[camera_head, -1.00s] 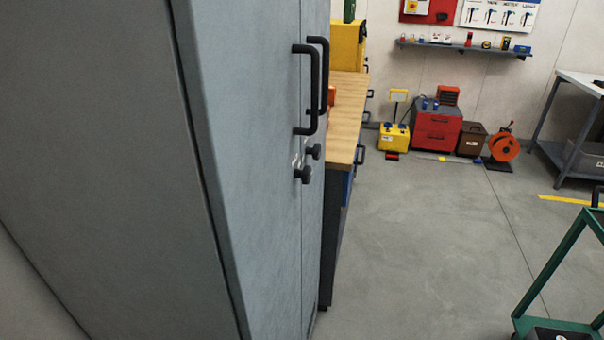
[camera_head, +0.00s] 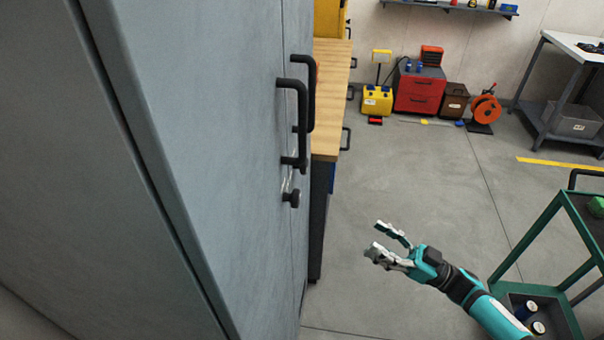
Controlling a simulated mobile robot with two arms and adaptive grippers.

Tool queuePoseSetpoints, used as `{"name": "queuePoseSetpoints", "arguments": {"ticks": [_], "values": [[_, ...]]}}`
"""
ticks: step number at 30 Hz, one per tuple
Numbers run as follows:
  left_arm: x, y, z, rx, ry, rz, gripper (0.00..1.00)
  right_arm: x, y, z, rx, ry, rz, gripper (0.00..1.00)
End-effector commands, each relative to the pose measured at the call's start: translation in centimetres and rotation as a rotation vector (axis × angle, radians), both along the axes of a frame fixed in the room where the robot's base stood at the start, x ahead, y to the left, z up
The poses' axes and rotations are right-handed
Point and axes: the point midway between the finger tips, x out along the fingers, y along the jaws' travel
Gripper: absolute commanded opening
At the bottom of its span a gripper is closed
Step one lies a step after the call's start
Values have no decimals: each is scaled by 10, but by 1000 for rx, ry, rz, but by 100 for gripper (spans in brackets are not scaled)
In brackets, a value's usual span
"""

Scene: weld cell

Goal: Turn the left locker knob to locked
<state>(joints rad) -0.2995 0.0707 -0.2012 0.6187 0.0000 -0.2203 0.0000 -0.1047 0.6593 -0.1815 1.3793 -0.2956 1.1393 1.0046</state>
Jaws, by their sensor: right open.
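The tall grey-blue locker (camera_head: 210,130) fills the left of the head view, its door fronts seen at a steep angle. The nearer, left door carries a dark round knob (camera_head: 292,198) just below its black bar handle (camera_head: 301,125). The angle is too steep to read the knob's turn position. The farther door's knob is hidden behind the nearer handle. My right gripper (camera_head: 376,240) is open and empty, to the right of and lower than the knob in the picture, apart from the locker. My left gripper is out of view.
A wooden-topped workbench (camera_head: 331,90) stands just beyond the locker. A green cart (camera_head: 527,235) is at the right, close to my right arm. A red toolbox (camera_head: 419,92) and an orange cable reel (camera_head: 485,108) stand by the back wall. The floor between is clear.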

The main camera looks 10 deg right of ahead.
Motion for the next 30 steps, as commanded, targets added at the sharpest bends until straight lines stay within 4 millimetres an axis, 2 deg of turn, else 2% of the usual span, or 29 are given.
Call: {"name": "queuePoseSetpoints", "arguments": {"ticks": [1,4,7,11,30], "values": [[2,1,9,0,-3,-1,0,-9,6,28,7,-32,82,57],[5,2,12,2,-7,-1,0,-23,13,52,18,-62,184,57],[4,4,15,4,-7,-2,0,-26,18,60,23,-71,220,57],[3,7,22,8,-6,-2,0,-21,31,68,26,-73,222,57],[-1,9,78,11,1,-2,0,27,143,118,26,-71,216,57]]}}
